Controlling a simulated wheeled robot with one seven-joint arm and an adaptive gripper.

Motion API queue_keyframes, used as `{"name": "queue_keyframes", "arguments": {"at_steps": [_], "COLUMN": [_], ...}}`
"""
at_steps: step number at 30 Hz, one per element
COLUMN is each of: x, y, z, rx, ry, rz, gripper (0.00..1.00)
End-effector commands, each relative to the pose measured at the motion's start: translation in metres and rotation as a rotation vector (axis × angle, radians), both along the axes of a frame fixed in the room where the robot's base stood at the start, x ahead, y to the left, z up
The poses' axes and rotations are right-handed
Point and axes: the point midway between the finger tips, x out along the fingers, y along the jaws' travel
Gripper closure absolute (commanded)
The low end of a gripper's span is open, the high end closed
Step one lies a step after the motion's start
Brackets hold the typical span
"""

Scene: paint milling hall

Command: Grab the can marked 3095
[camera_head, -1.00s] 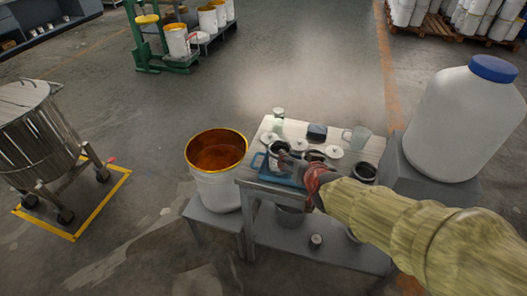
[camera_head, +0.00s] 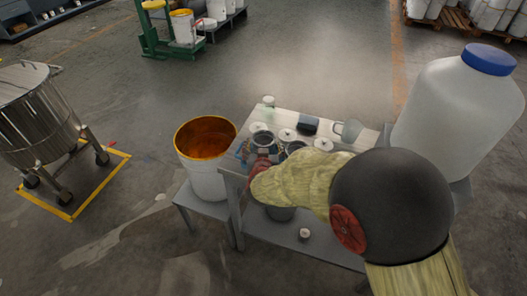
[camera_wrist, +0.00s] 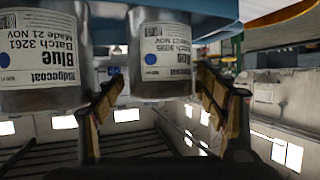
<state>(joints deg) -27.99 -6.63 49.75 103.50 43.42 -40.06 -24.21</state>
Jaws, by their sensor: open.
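In the wrist view, which looks upside down, the can marked 3095 (camera_wrist: 162,52) has a white label reading Blue with a blue dot. It stands ahead of my gripper (camera_wrist: 160,84), roughly in line with the gap between the two fingers. The fingers are open, one to each side, and nothing is held. Whether they touch the can I cannot tell. A like can marked 3261 (camera_wrist: 42,48) is close beside it on the left. In the head view my arm hides the gripper and part of the table; I cannot tell which can there is 3095.
The table (camera_head: 352,148) holds open cans, lids, a clear jug (camera_head: 346,131) and a dark block (camera_head: 307,124). A white bucket (camera_head: 208,180) with orange contents stands left. A large blue-capped bottle (camera_head: 455,115) stands right. A small can (camera_head: 304,234) sits on the lower shelf.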

Motion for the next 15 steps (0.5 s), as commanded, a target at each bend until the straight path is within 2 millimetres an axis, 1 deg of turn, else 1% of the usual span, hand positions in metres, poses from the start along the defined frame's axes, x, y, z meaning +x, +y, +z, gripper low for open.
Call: {"name": "queue_keyframes", "arguments": {"at_steps": [1, 6, 14, 15], "x": [0.007, 0.024, 0.027, 0.027], "y": [0.0, 0.0, 0.001, 0.001], "z": [-0.008, -0.013, -0.011, -0.011], "rx": [0.001, 0.001, 0.001, 0.001], "ry": [-0.001, 0.0, 0.0, 0.0], "rz": [-0.001, -0.002, 0.001, 0.001], "gripper": [0.28, 0.28, 0.28, 0.29]}}
